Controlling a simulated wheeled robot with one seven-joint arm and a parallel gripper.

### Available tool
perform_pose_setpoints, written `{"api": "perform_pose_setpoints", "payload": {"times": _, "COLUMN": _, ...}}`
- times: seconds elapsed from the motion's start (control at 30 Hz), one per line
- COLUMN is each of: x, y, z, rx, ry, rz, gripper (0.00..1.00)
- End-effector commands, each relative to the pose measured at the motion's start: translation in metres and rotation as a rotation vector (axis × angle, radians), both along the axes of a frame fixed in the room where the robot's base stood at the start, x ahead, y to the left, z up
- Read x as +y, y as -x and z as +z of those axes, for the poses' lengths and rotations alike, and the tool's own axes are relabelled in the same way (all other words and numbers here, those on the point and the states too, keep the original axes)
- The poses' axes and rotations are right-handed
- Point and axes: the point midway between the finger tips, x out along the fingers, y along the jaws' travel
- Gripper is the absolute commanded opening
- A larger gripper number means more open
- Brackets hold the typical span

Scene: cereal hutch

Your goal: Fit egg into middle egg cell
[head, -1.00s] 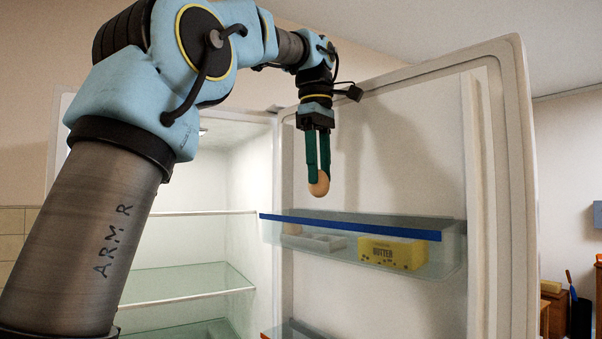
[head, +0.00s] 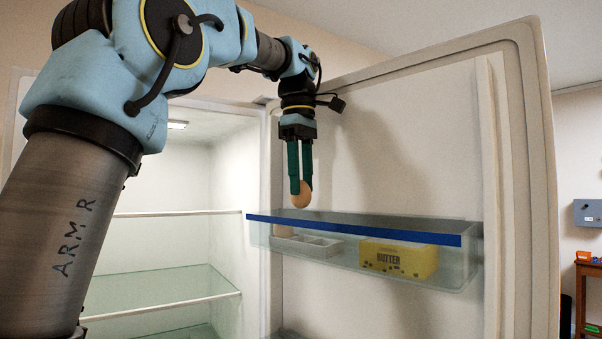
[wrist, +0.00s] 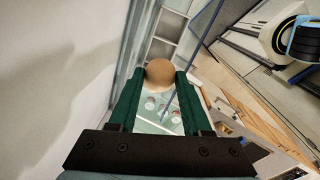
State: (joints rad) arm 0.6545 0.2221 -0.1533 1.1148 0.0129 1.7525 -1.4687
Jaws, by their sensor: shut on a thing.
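A light brown egg (head: 301,195) is held between the green fingers of my gripper (head: 300,186), just above the blue rim of the fridge door bin. In the wrist view the egg (wrist: 160,72) sits between the fingertips. A pale egg tray (head: 308,245) with open cells stands in the left part of the door bin, below the egg and seen through the clear front. In the wrist view the tray (wrist: 166,30) shows several cells in a row beyond the egg, partly hidden by it. I cannot tell which cell the egg is over.
The bin's blue front rim (head: 355,229) is a raised edge. The open fridge door (head: 400,150) stands close behind my gripper. Glass shelves (head: 160,290) are at left.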

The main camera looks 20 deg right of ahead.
Motion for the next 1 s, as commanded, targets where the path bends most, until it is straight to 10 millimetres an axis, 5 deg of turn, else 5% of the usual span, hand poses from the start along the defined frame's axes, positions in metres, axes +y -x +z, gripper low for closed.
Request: {"api": "perform_pose_setpoints", "payload": {"times": 1.0, "x": -0.002, "y": 0.000, "z": -0.050, "rx": 0.001, "ry": -0.001, "rz": -0.001, "gripper": 0.22}}
